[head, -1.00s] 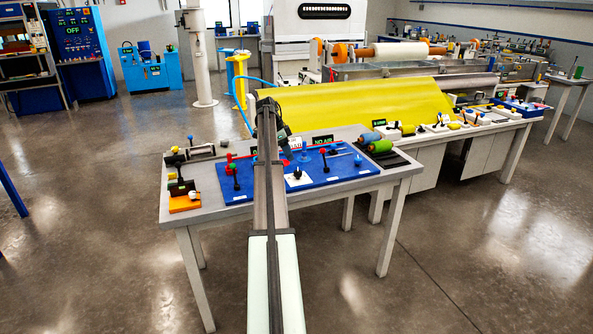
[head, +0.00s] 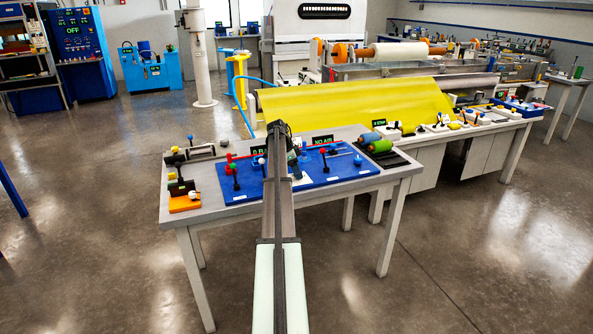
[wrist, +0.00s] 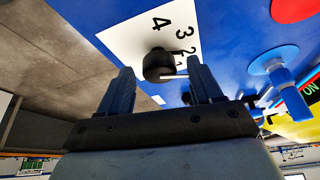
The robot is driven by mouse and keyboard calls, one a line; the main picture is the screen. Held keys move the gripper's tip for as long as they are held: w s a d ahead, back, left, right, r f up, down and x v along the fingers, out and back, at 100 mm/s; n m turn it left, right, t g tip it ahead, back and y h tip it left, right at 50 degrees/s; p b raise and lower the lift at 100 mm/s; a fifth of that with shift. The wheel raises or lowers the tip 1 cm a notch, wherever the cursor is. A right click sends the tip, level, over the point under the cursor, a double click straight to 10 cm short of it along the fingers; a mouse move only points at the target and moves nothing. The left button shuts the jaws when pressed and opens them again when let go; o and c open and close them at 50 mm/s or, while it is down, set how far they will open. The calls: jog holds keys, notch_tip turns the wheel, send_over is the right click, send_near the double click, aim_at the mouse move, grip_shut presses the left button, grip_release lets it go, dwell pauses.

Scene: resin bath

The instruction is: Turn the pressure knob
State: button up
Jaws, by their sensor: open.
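The pressure knob (wrist: 158,65) is black with a white pointer bar, on a white plate (wrist: 125,38) numbered 1 to 4, in the wrist view. My gripper (wrist: 160,70) is open, one finger on each side of the knob in that picture. I cannot tell whether the fingertips reach down around it or touch it. In the head view my gripper (head: 297,171) is over the plate on the blue panel (head: 336,175) and hides the knob.
The blue panel lies on a grey table (head: 210,215). A blue tap-like part (wrist: 275,67) and a red disc (wrist: 293,9) lie right of the knob. Yellow sheet (head: 350,105) lies behind.

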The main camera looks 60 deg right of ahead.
jog(key=shift+c, duration=0.4)
jog(key=c, duration=1)
jog(key=n, duration=0.2)
jog(key=n+h, duration=0.1)
jog(key=shift+s+a+n+t, duration=0.1)
jog(key=shift+a+n+t, duration=0.1)
jog(key=shift+n+t, duration=0.2)
jog(key=n, duration=0.2)
jog(key=n+t+h, duration=0.1)
jog(key=n, duration=0.1)
jog(key=shift+s+n+t, duration=0.15)
jog(key=shift+n+t, duration=0.15)
jog(key=n+t, duration=0.1)
jog(key=n, duration=0.3)
jog(key=shift+s+t, duration=0.1)
jog(key=shift+t, duration=0.3)
jog(key=n, duration=0.2)
jog(key=n+t, duration=0.1)
jog(key=n, duration=0.1)
jog(key=shift+d+n+t, duration=0.1)
jog(key=shift+n+t, duration=0.2)
jog(key=shift+y, duration=0.3)
